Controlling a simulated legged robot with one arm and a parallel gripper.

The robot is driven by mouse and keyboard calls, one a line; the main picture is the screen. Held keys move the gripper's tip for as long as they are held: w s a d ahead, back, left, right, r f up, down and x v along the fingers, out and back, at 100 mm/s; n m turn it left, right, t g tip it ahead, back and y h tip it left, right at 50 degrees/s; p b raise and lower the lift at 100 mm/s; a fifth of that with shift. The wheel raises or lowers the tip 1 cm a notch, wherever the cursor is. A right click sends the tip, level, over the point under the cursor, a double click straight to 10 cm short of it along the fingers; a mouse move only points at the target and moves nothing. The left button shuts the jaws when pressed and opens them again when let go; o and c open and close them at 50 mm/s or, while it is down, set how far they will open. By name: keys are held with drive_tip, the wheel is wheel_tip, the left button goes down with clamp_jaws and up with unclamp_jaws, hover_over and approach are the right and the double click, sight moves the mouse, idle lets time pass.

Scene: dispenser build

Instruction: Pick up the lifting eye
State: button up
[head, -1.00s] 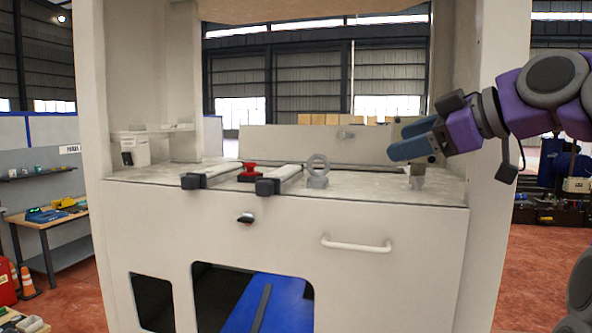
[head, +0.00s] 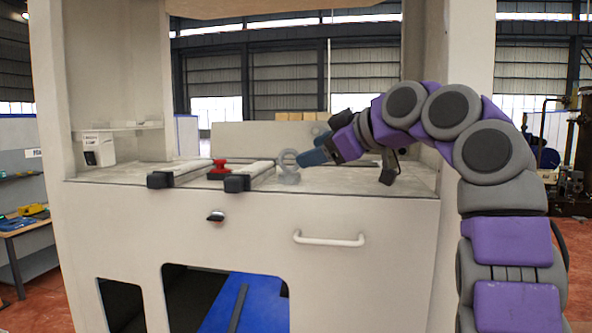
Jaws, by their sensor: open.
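The lifting eye (head: 287,174) is a grey ring on a short base, upright on the machine's worktop (head: 340,182). My gripper (head: 304,158) has blue-grey fingers and reaches in from the right at about ring height. Its fingertips overlap the right side of the ring in the head view and hide part of it. I cannot tell whether they touch it or whether the ring lies between them. The gripper is open.
Two rail-like blocks with dark ends, one on the left (head: 180,174) and one nearer the eye (head: 248,178), lie left of it. A red knob (head: 219,170) stands between them. White posts frame the worktop. A handle (head: 329,239) is on the front panel.

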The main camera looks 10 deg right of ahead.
sight(296, 153)
drive_tip(key=w+a, duration=0.1)
drive_tip(key=a, duration=0.1)
drive_tip(key=w+a+f, duration=0.1)
drive_tip(key=a, duration=0.1)
drive_tip(key=w+a, duration=0.1)
drive_tip(key=a, duration=0.1)
drive_tip(key=shift+w+f+p, duration=0.35)
drive_tip(key=shift+w, duration=0.05)
drive_tip(key=shift+d, duration=1.15)
drive_tip(key=shift+c, duration=1.2)
drive_tip(key=shift+s, duration=0.1)
drive_tip(key=c, duration=0.3)
drive_tip(key=shift+a, duration=0.45)
drive_tip(key=c, duration=0.3)
drive_tip(key=shift+s+d, duration=0.1)
clamp_jaws()
